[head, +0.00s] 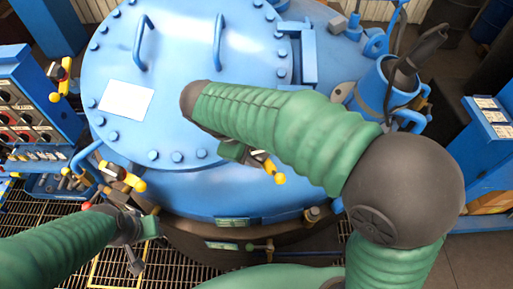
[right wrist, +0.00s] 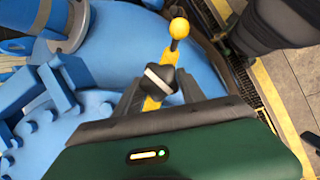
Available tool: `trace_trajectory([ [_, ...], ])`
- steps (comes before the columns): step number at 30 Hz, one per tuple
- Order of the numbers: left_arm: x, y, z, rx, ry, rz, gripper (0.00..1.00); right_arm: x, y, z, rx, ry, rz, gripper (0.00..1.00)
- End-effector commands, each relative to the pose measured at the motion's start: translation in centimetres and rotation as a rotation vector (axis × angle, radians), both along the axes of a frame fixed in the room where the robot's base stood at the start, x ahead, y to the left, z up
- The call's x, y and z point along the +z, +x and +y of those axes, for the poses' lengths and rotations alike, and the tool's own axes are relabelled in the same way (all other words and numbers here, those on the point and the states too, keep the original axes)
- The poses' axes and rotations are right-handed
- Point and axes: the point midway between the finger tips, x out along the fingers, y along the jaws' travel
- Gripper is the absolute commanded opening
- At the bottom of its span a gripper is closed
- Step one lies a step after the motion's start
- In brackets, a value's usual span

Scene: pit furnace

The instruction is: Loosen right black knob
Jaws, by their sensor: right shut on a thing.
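The right black knob (right wrist: 158,87) has a white band and a yellow bar with a yellow ball at its end. It sits between the fingers of my right gripper (right wrist: 156,94), which is shut on it. In the head view the knob (head: 262,160) shows only in part, at the front of the blue furnace lid (head: 180,80); my right arm and gripper (head: 240,152) cover the rest. My left gripper (head: 147,243) is open and empty, low at the left over the floor grating, with its fingers apart.
Another black knob with a yellow lever (head: 128,178) sits at the furnace's left front, near my left gripper. A blue control panel (head: 30,95) stands at the left. A blue cylinder holder (head: 385,85) is at the right of the lid. Metal floor grating (head: 60,230) lies in front.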

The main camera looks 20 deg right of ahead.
Motion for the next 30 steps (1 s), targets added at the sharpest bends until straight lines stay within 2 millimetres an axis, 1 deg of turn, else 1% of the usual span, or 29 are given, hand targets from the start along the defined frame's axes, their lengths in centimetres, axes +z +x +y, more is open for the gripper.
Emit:
trace_trajectory([
  [1,0.1,0.0,0.0,0.000,0.000,0.000,0.36,0.4,0.2,-0.1,0.000,-0.001,-0.007,0.07],
  [4,0.1,0.0,0.0,0.000,0.000,0.000,0.36,0.4,0.2,-0.1,0.000,-0.001,-0.007,0.07],
  [5,0.1,0.0,0.0,0.000,0.000,0.000,0.36,0.4,0.2,-0.1,-0.001,-0.001,-0.008,0.51],
  [9,0.1,0.0,0.0,0.000,0.000,0.000,0.36,0.3,0.2,-0.1,-0.001,-0.001,-0.005,0.69],
  [17,0.0,0.0,0.0,0.000,0.000,0.000,0.36,0.1,0.2,0.0,-0.001,0.000,-0.002,0.69],
  [20,-0.1,0.0,0.0,0.000,0.000,0.000,0.36,0.5,0.2,0.2,-0.001,0.000,-0.003,0.69],
  [23,-0.3,0.0,0.0,0.000,0.000,0.000,0.36,1.8,0.1,0.9,0.000,0.003,-0.007,0.69],
  [26,-0.6,0.0,0.0,0.000,0.000,0.000,0.36,4.1,-0.3,2.0,0.002,0.003,-0.008,0.69],
  [30,-0.9,0.0,0.0,0.000,0.000,0.000,0.36,7.9,-0.8,3.8,0.001,0.003,-0.007,0.69],
])
